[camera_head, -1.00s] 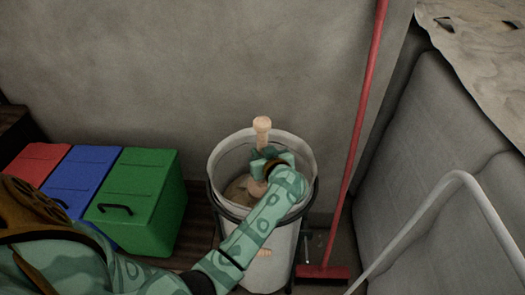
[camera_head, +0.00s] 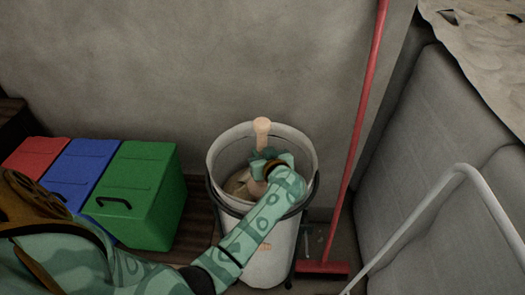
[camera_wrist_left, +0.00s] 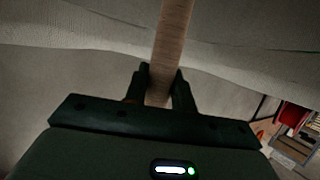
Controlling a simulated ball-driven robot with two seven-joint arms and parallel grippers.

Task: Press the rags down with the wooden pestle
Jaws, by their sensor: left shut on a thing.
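The wooden pestle (camera_head: 262,128) stands upright in the white bucket (camera_head: 265,258), its knobbed top above the rim in the head view. My left gripper (camera_head: 265,163) is inside the bucket mouth, shut on the pestle's shaft. In the left wrist view the shaft (camera_wrist_left: 172,35) passes between the fingers of the left gripper (camera_wrist_left: 159,85). The rags (camera_head: 236,184) show as a brownish patch inside the bucket; my arm and gripper hide much of them. I cannot tell whether the pestle's lower end touches them. My right gripper is not in view.
Red (camera_head: 32,156), blue (camera_head: 80,170) and green (camera_head: 140,190) lidded bins stand left of the bucket. A red broom (camera_head: 358,130) leans on the wall to the right. A grey padded seat (camera_head: 440,150) and a white curved tube (camera_head: 470,180) are farther right.

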